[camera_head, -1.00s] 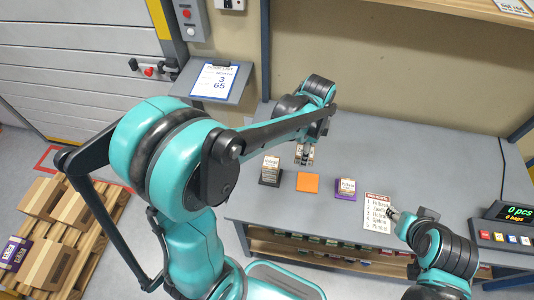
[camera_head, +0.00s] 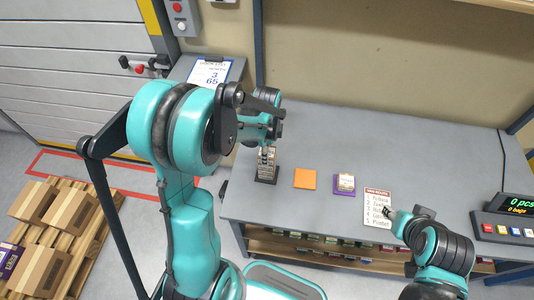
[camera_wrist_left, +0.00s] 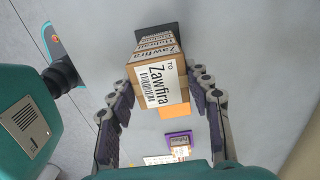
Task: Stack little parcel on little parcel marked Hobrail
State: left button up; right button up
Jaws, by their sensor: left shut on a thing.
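My left gripper (camera_head: 266,152) is above the dark mat at the left of the table. It is shut on a little parcel marked Zawfira (camera_wrist_left: 160,88), which sits between its fingers in the left wrist view. Below and behind it stands a stack of little parcels (camera_head: 266,170) on the dark mat (camera_head: 264,181); their labels are partly hidden and too small to read surely. I cannot tell whether the held parcel touches the stack. Another little parcel (camera_head: 344,181) lies on the purple mat (camera_head: 344,191). My right gripper (camera_head: 389,211) is at the list sheet, its jaws unclear.
The orange mat (camera_head: 305,179) is bare, between the dark and purple mats. A printed list (camera_head: 376,218) lies right of the purple mat. A counter console (camera_head: 508,224) stands at the right edge. The grey table (camera_head: 400,150) is clear at the back.

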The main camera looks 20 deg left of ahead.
pick_arm(q)
jog(key=shift+f, duration=0.2)
jog(key=o, duration=1.2)
jog(key=shift+r, duration=0.2)
notch_tip(320, 180, up, 11)
jog(key=p, duration=0.3)
jog(key=s+d+r+n+t, duration=0.1)
jog(key=s+r+n+t, duration=0.1)
jog(key=s+n, duration=0.2)
jog(key=s+d+r+n+t, duration=0.2)
jog(key=s+n, duration=0.2)
jog(key=n, duration=0.2)
jog(key=s+d+r+n+t, duration=0.2)
jog(key=s+n+t, duration=0.1)
jog(key=s+n, duration=0.1)
jog(key=shift+s+d+r+n, duration=0.15)
jog(key=shift+s+r+n, duration=0.1)
jog(key=shift+n, duration=0.35)
